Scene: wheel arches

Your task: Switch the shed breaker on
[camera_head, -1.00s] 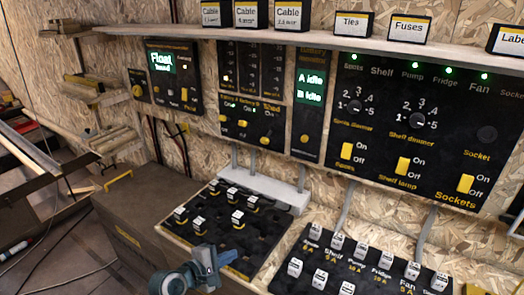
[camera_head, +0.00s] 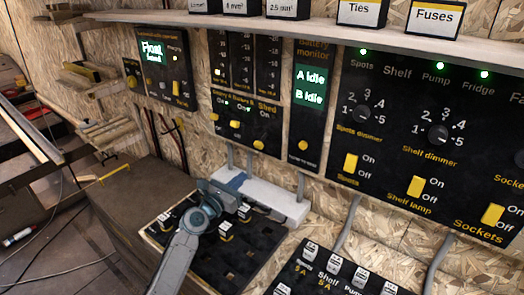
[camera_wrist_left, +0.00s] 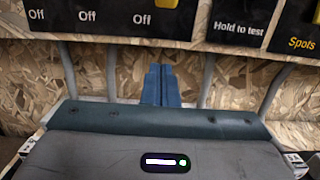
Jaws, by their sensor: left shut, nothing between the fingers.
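The shed breaker is the rightmost of three yellow switches on a black panel (camera_head: 247,124) on the wall. Its yellow toggle (camera_head: 259,144) sits low, while the two battery toggles to its left sit higher, near their On labels. In the left wrist view only the toggle's lower end (camera_wrist_left: 156,3) shows at the top edge, beside the right-hand Off label. My left gripper (camera_head: 238,181) is below the panel, in front of the white ledge, apart from the switch. Its blue fingers (camera_wrist_left: 161,86) are together and empty. My right gripper is not in view.
A black board (camera_head: 250,245) with several labelled blocks lies beneath my left arm. A white ledge (camera_head: 285,200) and grey conduits are behind it. The battery monitor panel (camera_head: 309,120) is right of the breakers, then a large dimmer and switch panel (camera_head: 440,180).

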